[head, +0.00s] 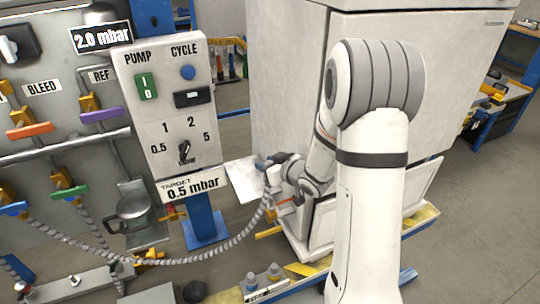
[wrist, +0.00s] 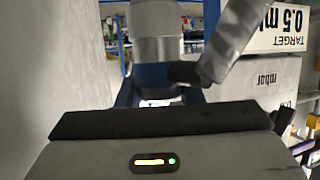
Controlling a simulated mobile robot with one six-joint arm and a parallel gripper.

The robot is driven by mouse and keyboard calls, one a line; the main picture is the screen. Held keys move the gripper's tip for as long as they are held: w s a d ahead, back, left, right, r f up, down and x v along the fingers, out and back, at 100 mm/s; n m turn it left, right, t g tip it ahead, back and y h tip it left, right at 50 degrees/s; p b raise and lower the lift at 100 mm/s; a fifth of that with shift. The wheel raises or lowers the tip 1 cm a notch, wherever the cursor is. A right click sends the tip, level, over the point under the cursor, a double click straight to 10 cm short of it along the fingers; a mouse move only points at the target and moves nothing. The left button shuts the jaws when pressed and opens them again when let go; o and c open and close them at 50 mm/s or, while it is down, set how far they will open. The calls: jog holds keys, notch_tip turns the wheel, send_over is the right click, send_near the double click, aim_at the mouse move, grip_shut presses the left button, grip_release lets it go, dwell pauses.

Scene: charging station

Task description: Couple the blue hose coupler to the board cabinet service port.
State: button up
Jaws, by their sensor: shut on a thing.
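My gripper (head: 272,172) is at the lower left side of the big off-white cabinet (head: 285,90) in the head view. It is shut on the blue hose coupler, a small blue and dark part mostly hidden by the jaws there. In the wrist view the coupler shows as a blue body (wrist: 152,74) under a silver cylinder (wrist: 155,35), beyond my dark gripper front. The grey ribbed hose (head: 215,254) hangs from my gripper and sags to the lower left. I cannot make out the service port or whether the coupler touches it.
A control box (head: 165,110) with pump and cycle buttons stands on a blue post left of my gripper. A valve board (head: 60,110) with coloured handles is at the far left. A pale plate (head: 243,180) is beside my gripper. Open floor (head: 480,230) lies at right.

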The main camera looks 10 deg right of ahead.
jog(key=shift+d, duration=0.2)
jog(key=shift+f, duration=0.15)
jog(key=shift+s+f+b, duration=0.1)
jog(key=shift+f+b, duration=0.1)
jog(key=shift+b, duration=0.2)
notch_tip(320, 180, down, 5)
jog(key=b, duration=0.4)
jog(key=shift+f+b, duration=0.1)
jog(key=shift+b, duration=0.2)
jog(key=shift+f+b, duration=1.2)
jog(key=shift+b, duration=0.1)
dwell(1.2)
jog(key=shift+f+b, duration=0.3)
jog(key=shift+f, duration=0.05)
jog(key=shift+f+b, duration=1)
jog(key=shift+f, duration=0.1)
jog(key=o, duration=1.2)
